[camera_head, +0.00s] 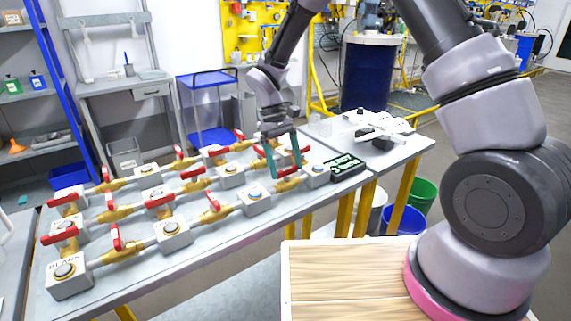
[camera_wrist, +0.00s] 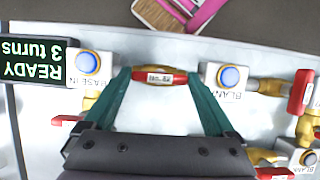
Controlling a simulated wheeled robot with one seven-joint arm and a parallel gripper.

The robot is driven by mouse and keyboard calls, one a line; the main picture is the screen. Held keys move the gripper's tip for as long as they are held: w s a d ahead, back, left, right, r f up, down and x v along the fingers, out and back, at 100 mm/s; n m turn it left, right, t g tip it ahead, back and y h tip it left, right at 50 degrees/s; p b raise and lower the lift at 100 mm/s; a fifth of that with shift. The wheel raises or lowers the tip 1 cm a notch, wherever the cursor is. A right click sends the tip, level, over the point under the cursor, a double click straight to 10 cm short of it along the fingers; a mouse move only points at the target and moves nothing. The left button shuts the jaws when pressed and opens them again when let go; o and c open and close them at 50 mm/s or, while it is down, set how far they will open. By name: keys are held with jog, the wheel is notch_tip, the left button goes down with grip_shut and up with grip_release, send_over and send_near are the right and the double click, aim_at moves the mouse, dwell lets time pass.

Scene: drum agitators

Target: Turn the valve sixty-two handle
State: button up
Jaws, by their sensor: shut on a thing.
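A red valve handle (camera_wrist: 160,77) with a small white label lies between the two teal fingertips of my gripper (camera_wrist: 158,74) in the wrist view. The label is too small to read. The fingers touch the handle's two ends, so my gripper is shut on it. The handle sits over a brass valve body between two grey blocks. In the head view my gripper (camera_head: 284,163) points down at the right end of the front valve row, and its fingers partly hide the handle.
Several other red-handled valves stand in rows on the grey bench (camera_head: 215,232). A block with a blue button (camera_wrist: 89,63) is left of the handle, another (camera_wrist: 228,76) right. A black display (camera_wrist: 33,62) reads "READY 3 turns". A blue drum (camera_head: 365,75) stands behind.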

jog(key=o, duration=1.1)
jog(key=shift+c, duration=0.2)
jog(key=shift+r, duration=0.1)
jog(key=v, duration=1)
jog(key=shift+w+r, duration=0.15)
jog(key=shift+r, duration=0.1)
jog(key=shift+r, duration=0.1)
